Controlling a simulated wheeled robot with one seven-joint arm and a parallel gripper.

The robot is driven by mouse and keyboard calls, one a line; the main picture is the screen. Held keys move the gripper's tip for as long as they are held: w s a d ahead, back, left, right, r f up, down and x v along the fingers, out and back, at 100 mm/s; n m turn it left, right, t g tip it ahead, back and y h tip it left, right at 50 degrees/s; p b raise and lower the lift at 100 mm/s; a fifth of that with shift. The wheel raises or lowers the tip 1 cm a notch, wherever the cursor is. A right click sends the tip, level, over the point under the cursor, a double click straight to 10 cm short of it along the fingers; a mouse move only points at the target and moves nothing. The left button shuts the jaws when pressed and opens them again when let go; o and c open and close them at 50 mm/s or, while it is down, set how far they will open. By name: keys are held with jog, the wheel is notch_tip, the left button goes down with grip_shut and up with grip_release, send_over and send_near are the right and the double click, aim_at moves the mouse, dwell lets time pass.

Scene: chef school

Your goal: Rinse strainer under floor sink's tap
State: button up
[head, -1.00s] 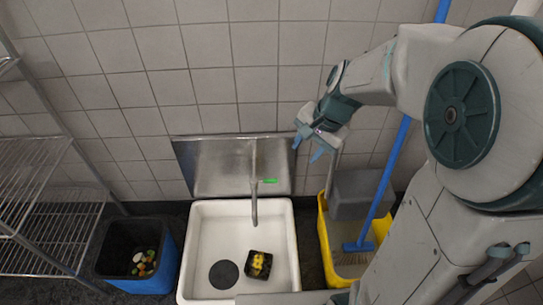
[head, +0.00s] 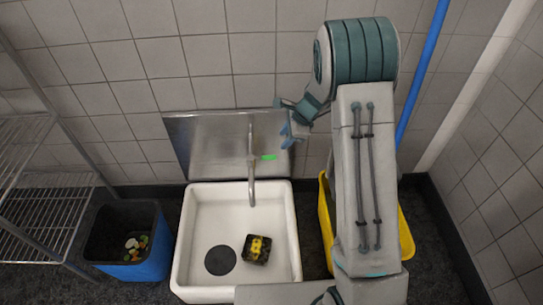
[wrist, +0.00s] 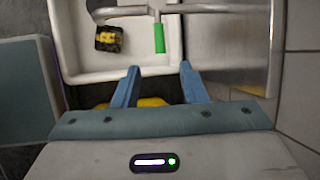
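A white floor sink (head: 190,225) stands against the wall. A small dark square thing with yellow on it, seemingly the strainer (head: 257,249), lies on its floor right of the round dark drain (head: 220,260); it also shows in the wrist view (wrist: 108,38). The metal tap (head: 251,175) hangs over the sink and has a green lever (head: 269,157). My gripper (head: 285,122) is open and empty, right of the tap. In the wrist view, the green lever (wrist: 159,38) appears beyond the gap between my fingertips (wrist: 158,70), apart from them.
A blue bin (head: 150,262) with scraps stands left of the sink, beside a wire shelf (head: 45,215). A yellow bucket (head: 408,235) stands at right, partly hidden by my arm. A blue pole (head: 424,70) leans there. A metal backsplash (head: 205,150) is behind the tap.

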aim_at(270, 157)
jog(key=b+x, duration=0.2)
jog(key=x, duration=0.9)
jog(key=shift+a+f, duration=0.15)
jog(key=shift+f, duration=0.2)
jog(key=shift+c, duration=0.3)
grip_shut()
